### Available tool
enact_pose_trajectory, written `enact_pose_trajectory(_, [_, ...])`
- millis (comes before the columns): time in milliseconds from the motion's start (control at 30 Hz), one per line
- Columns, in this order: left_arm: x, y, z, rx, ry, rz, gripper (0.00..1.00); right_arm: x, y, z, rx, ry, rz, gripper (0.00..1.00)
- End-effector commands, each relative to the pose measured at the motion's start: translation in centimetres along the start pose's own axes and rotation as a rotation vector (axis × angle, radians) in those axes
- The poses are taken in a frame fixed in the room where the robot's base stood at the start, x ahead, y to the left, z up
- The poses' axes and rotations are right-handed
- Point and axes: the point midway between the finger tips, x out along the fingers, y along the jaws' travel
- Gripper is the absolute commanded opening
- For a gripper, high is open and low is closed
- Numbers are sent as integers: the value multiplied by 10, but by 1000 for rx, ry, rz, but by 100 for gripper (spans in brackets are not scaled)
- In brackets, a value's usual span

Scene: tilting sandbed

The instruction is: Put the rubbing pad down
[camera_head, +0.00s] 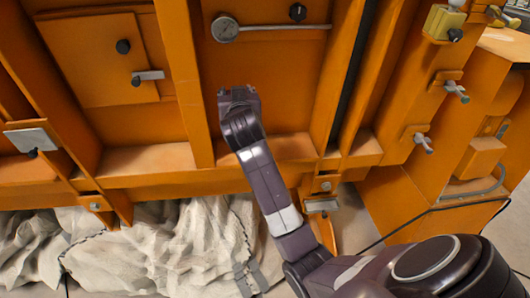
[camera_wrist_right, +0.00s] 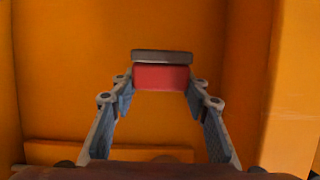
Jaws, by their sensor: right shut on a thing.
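The rubbing pad (camera_wrist_right: 161,76), a red block with a grey plate along its top edge, sits between the fingertips of my right gripper (camera_wrist_right: 160,88) in the right wrist view. The fingers are shut on its two sides. An orange surface fills the view behind the pad; I cannot tell whether the pad touches it. In the head view my right gripper (camera_head: 239,96) reaches up in front of an orange panel between two upright ribs. The pad cannot be made out there. My left gripper is not in view.
A round gauge (camera_head: 225,29) with a rod is on the panel above my gripper. An orange ledge (camera_head: 150,158) runs below. Pale crumpled cloth (camera_head: 150,250) lies at the lower left. Clamps with handles (camera_head: 455,90) stick out at the right.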

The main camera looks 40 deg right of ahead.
Motion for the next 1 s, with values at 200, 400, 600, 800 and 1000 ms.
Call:
enact_pose_trajectory(200, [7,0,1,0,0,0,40,13,8,-6,2,-7,24,18])
enact_pose_trajectory(400, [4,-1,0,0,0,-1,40,21,9,39,-3,-13,26,18])
enact_pose_trajectory(600, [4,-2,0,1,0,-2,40,30,9,92,-1,-12,25,18])
enact_pose_trajectory(800, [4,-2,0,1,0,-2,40,36,8,131,1,-8,23,18])
enact_pose_trajectory(1000, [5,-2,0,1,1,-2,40,39,8,148,1,-7,24,18])
